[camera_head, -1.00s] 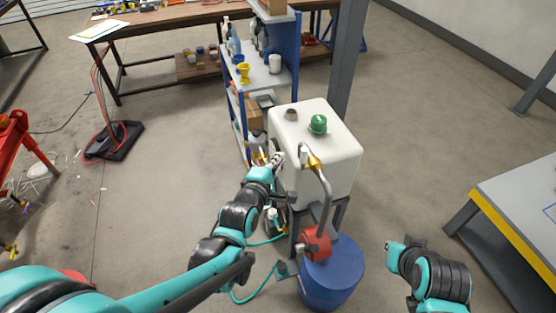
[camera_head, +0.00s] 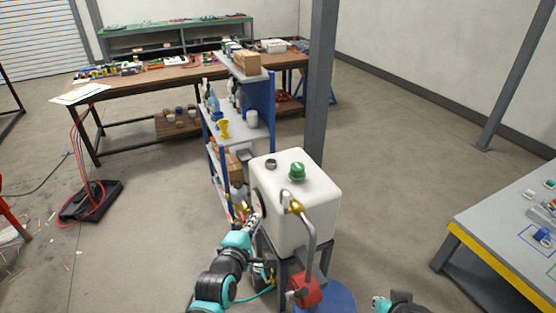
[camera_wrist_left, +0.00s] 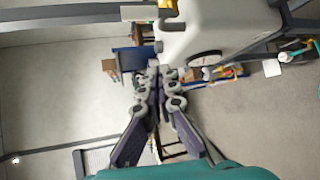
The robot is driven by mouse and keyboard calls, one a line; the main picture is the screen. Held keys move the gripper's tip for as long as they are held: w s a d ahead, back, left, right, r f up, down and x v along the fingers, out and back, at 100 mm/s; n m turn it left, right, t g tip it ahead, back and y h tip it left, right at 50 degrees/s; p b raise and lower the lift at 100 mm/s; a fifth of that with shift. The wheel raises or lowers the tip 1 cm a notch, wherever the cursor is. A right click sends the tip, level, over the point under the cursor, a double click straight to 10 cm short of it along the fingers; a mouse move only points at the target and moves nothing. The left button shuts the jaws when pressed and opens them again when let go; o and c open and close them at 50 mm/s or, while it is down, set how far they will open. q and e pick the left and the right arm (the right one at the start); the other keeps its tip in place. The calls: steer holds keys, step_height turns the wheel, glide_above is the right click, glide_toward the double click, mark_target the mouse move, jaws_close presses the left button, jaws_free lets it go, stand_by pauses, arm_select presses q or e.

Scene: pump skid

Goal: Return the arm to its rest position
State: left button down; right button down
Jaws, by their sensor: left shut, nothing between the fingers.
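My left arm comes in from the bottom of the head view. Its gripper (camera_head: 257,216) is beside the left face of the white tank (camera_head: 318,208); I cannot tell if it touches. In the left wrist view the two fingers (camera_wrist_left: 159,68) are together with nothing between them, and the tank (camera_wrist_left: 222,30) is at the upper right. A round dark-rimmed gauge (camera_wrist_left: 205,58) shows on the tank's side. Only a piece of my right arm shows at the bottom edge; its gripper is not visible.
The tank carries a green cap (camera_head: 297,171) and a bent pipe (camera_head: 310,232) with a brass fitting. A shelf rack (camera_head: 241,132) stands behind. A grey table (camera_head: 490,222) is at right. Floor at left is mostly clear.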

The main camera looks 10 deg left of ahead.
arm_select(q)
steer(key=shift+s, duration=0.1)
steer(key=s+a+f+m+g, duration=0.1)
steer(key=s+m+g, duration=0.3)
steer(key=s+m, duration=0.4)
steer(key=s+a+f+m+g+y, duration=0.1)
steer(key=s+a+f+m+g, duration=0.1)
steer(key=s+m, duration=0.6)
steer(key=f+m+g, duration=0.1)
steer(key=m, duration=0.2)
steer(key=shift+s+g+y, duration=0.3)
steer(key=shift+s+g, duration=0.05)
steer(key=shift+g, duration=0.05)
